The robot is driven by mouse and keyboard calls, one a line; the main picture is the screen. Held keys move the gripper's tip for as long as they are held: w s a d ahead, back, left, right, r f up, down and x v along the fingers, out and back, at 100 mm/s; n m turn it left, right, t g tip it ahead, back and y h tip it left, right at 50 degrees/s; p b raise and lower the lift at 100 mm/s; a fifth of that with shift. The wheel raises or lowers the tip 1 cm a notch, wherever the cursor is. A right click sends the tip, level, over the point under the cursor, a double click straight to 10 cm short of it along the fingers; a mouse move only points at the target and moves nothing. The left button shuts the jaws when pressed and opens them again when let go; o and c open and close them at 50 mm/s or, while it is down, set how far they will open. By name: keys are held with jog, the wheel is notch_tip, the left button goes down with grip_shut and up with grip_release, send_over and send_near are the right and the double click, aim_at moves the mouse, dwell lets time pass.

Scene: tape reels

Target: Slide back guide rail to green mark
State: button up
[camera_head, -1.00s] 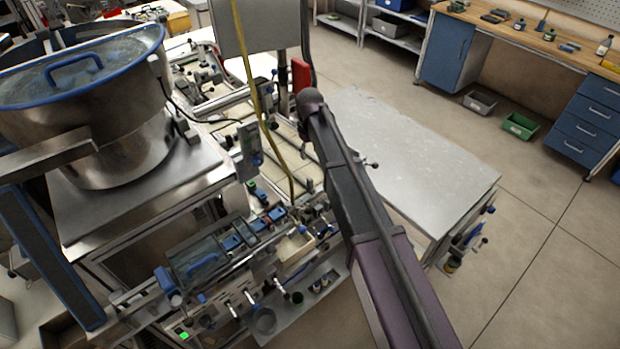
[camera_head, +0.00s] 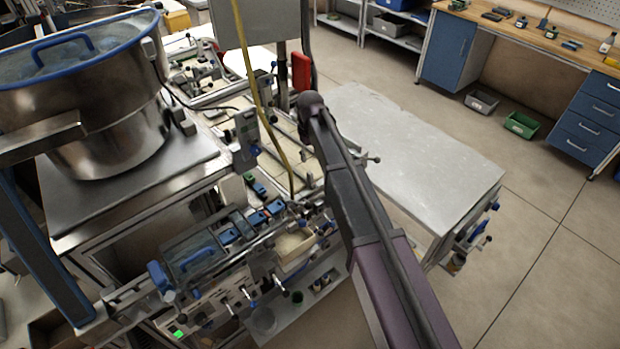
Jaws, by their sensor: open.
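My arm (camera_head: 365,215) rises from the bottom edge to an elbow joint (camera_head: 311,103) in front of the machine. I do not see my gripper; the far part of my arm is hidden behind the near part. The machine's track section (camera_head: 288,140) has metal rails and pale plates behind and left of the elbow. I cannot tell which rail is the back guide rail, and no green mark on a rail can be made out. A small bright green light (camera_head: 178,334) shows low on the machine's front.
A steel bowl feeder (camera_head: 95,125) with a blue-rimmed lid stands at the left. A yellow hose (camera_head: 246,65) hangs over the track. A bare grey table (camera_head: 415,155) stands right of my arm. Open floor (camera_head: 550,235) lies to its right, before a blue-drawer workbench (camera_head: 587,115).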

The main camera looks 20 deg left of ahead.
aim_at(310, 173)
jog(key=shift+f+b, duration=4.4)
jog(key=shift+f, duration=0.35)
grip_shut()
